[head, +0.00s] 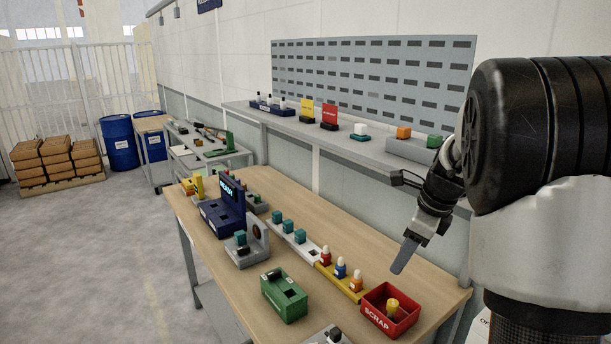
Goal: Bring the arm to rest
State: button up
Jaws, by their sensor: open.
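My gripper (404,256) is at the right, above the wooden workbench (345,232) and above and behind the red scrap bin. Its fingers point down and to the left. It holds nothing that I can see and touches nothing that I can see. The gap between the fingers is hard to make out from this side. My arm's large dark link and pale link fill the right edge and hide what is behind them.
The red scrap bin (376,318) holds a yellow piece (392,306). A green box (284,296), a yellow rack (338,283) with bottles and a blue device (222,218) stand on the bench. A grey shelf (300,127) runs behind.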

jog(key=s+a+r+n+t, duration=0.1)
jog(key=s+a+r+n, duration=0.3)
jog(key=s+n, duration=0.35)
jog(key=s+a+r+n, duration=0.4)
jog(key=s+n, duration=0.2)
jog(key=s, duration=0.2)
jog(key=s+a+n+t+h, duration=0.1)
jog(key=s+a+n+h, duration=0.1)
jog(key=s+n, duration=0.8)
jog(key=shift+s+f+n+t, duration=0.2)
jog(key=shift+f+n+t, duration=0.15)
jog(key=shift+n, duration=0.3)
jog(key=c, duration=0.3)
jog(key=shift+c, duration=0.3)
